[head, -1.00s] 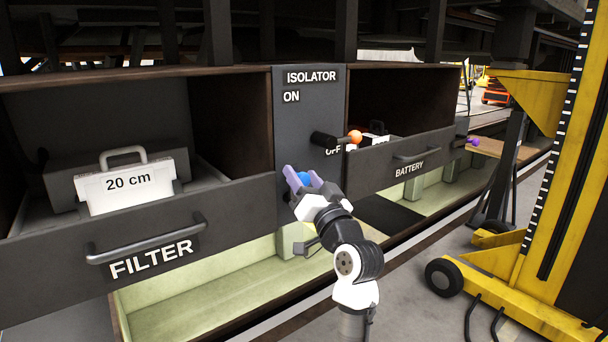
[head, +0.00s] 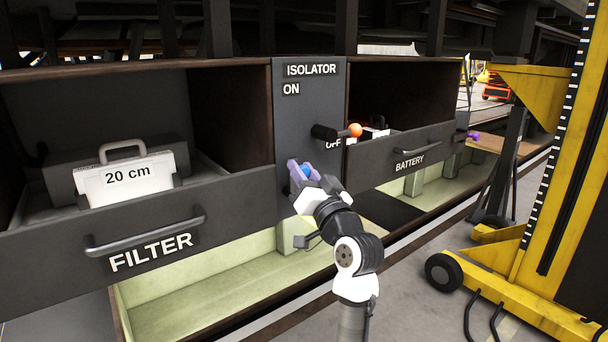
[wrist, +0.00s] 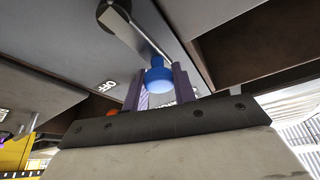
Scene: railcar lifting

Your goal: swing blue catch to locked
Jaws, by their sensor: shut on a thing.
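The blue catch (head: 306,171) shows as a small blue knob low on the dark isolator panel (head: 308,110). In the wrist view the blue knob (wrist: 158,76) sits at the end of a flat metal lever that runs up and left to a dark round pivot (wrist: 113,14). My gripper (head: 301,170) has its purple fingers on both sides of the knob and is shut on it. In the head view the fingers and my wrist hide most of the catch and its lever.
An orange-tipped isolator handle (head: 355,130) sticks out just above right, by the OFF label. The open filter drawer (head: 150,230) lies left and the battery drawer (head: 400,160) right. A yellow lifting jack (head: 545,170) stands at the far right.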

